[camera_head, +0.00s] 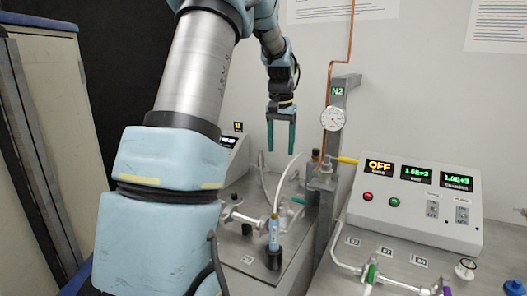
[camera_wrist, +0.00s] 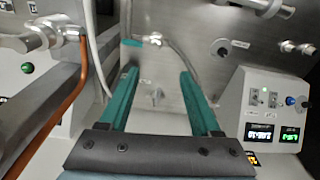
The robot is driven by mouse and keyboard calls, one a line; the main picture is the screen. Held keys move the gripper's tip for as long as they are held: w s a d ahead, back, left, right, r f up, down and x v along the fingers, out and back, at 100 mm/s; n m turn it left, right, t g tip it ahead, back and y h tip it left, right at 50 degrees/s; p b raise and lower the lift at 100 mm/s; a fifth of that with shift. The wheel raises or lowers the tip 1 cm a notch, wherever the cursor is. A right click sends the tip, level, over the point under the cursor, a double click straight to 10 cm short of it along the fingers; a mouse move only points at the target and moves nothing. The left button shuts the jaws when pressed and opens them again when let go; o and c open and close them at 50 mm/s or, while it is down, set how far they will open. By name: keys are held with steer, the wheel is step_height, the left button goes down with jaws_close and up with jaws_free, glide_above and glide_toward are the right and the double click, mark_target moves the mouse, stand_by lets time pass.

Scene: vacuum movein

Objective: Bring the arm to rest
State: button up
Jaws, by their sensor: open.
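My gripper (camera_head: 281,150) hangs in the air with its two green fingers pointing down, above the metal bench top at the middle of the head view. The fingers stand apart with nothing between them. In the wrist view my gripper (camera_wrist: 157,88) also shows open and empty, with the grey metal surface (camera_wrist: 215,20) beyond it. My arm fills the left and centre of the head view and hides part of the bench.
A control box (camera_head: 416,198) with displays reading OFF and numbers stands at right. A smaller display box (camera_head: 234,150) sits behind. A blue-trimmed cabinet (camera_head: 50,110) is at left.

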steer(key=s+a+f+n, duration=0.1)
steer(key=s+a+f, duration=0.2)
steer(key=s, duration=0.5)
steer(key=s+a+f+n, duration=0.1)
steer(key=s+a+f, duration=0.3)
steer(key=s, duration=0.3)
steer(key=s+a+f+n+b, duration=0.1)
steer(key=s+a+f, duration=0.2)
steer(key=s+a, duration=0.2)
steer(key=s, duration=0.3)
steer(key=shift+s+a+f+n+t, duration=0.2)
steer(key=shift+s+n+t, duration=0.1)
steer(key=shift+t, duration=0.1)
